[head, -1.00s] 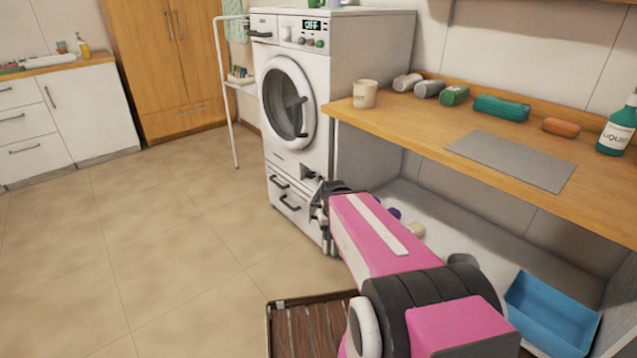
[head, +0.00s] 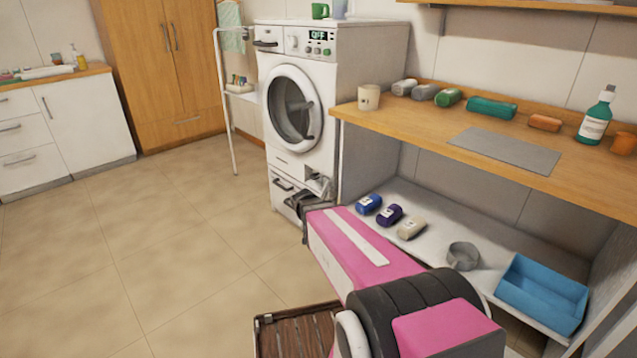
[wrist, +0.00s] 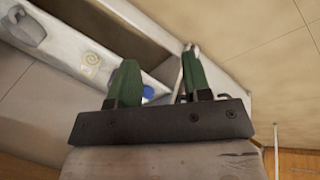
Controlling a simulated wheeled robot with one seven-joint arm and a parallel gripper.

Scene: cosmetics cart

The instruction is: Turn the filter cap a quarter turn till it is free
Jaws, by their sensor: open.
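The white washing machine (head: 345,60) stands left of the counter. Its small filter recess (head: 317,180) shows low on the front in the head view, dark inside, and no cap can be made out there. In the wrist view a small round blue part (wrist: 148,92) shows between my fingers, partly behind the left one. It may be the filter cap, but I cannot tell. My gripper (wrist: 155,82), with green finger pads, is open, the fingers spread and nothing held.
The wooden counter (head: 400,115) with its grey mat (head: 505,150) runs right of the machine. The tiled floor (head: 170,240) at left is clear.

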